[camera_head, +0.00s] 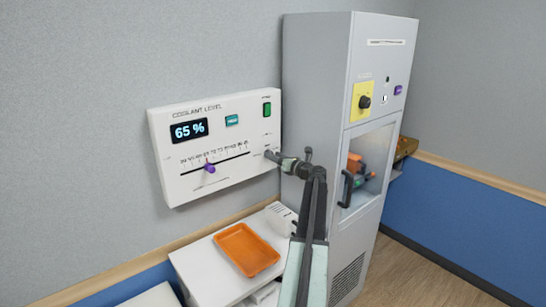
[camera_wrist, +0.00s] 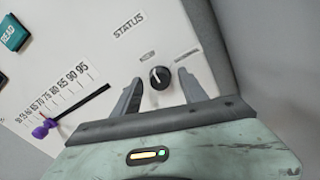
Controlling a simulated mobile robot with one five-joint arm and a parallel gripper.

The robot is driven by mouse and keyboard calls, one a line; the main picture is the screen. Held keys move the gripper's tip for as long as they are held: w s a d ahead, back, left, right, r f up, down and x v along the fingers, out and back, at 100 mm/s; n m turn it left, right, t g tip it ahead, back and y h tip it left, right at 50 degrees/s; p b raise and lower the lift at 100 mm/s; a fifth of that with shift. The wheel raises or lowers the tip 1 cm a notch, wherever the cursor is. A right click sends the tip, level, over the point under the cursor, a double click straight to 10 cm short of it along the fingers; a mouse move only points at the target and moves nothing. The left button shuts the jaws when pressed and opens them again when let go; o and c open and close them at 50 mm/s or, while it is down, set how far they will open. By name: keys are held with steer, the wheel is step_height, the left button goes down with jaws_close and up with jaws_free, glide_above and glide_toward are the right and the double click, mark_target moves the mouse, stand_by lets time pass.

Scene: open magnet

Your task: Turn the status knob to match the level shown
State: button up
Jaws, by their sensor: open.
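The white coolant panel (camera_head: 185,145) hangs on the wall. Its display (camera_head: 188,130) reads 65 %. A purple slider (camera_head: 209,168) sits on the scale; it also shows in the wrist view (camera_wrist: 40,131). The black status knob (camera_wrist: 159,77) carries a white pointer mark and sits below the word STATUS. Small labels beside the knob are too small to read.
A teal READ button (camera_head: 232,120) and a green switch (camera_head: 267,109) are on the panel. A tall grey cabinet (camera_head: 315,100) stands close at the right, with a yellow-backed knob (camera_head: 364,101) and door handle. An orange tray (camera_head: 247,250) lies on the white surface below.

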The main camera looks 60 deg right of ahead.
steer(key=shift+w+d, duration=0.1)
steer(key=shift+w, duration=0.25)
jaws_close()
steer(key=shift+s, duration=0.1)
steer(key=shift+a+n+g+p, duration=0.15)
steer(key=shift+a+n+p, duration=0.1)
steer(key=shift+n, duration=3.3)
steer(key=shift+a+n+g+p, duration=0.1)
steer(key=shift+n+g+p, duration=0.1)
steer(key=shift+n, duration=3.65)
